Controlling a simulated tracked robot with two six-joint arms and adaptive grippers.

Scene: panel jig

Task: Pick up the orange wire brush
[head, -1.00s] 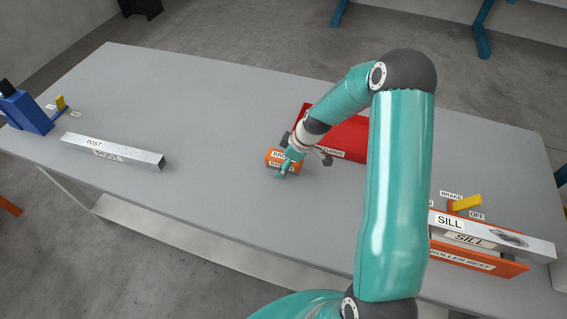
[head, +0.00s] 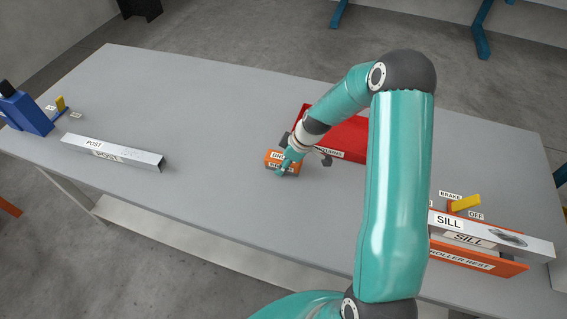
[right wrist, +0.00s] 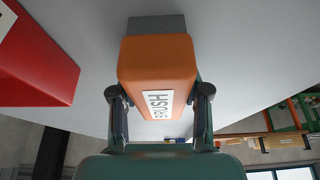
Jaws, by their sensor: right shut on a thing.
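The orange wire brush (head: 273,159), a block with a "BRUSH" label, is at the middle of the table, in front of the red tray. My right gripper (head: 284,169) is on it from above and partly covers it. In the right wrist view the orange brush (right wrist: 158,62) sits between the two fingers of the right gripper (right wrist: 160,110), which are shut on its sides. A grey part of the brush shows beyond the orange body. I cannot tell whether it is clear of the table. My left gripper is not in view.
The red tray (head: 352,140) stands right behind the brush, partly hidden by my arm. A silver post (head: 113,153) lies at the left, near a blue device (head: 27,112). A silver sill (head: 490,236) rests on the orange roller rest (head: 460,259) at the right. The table's middle left is clear.

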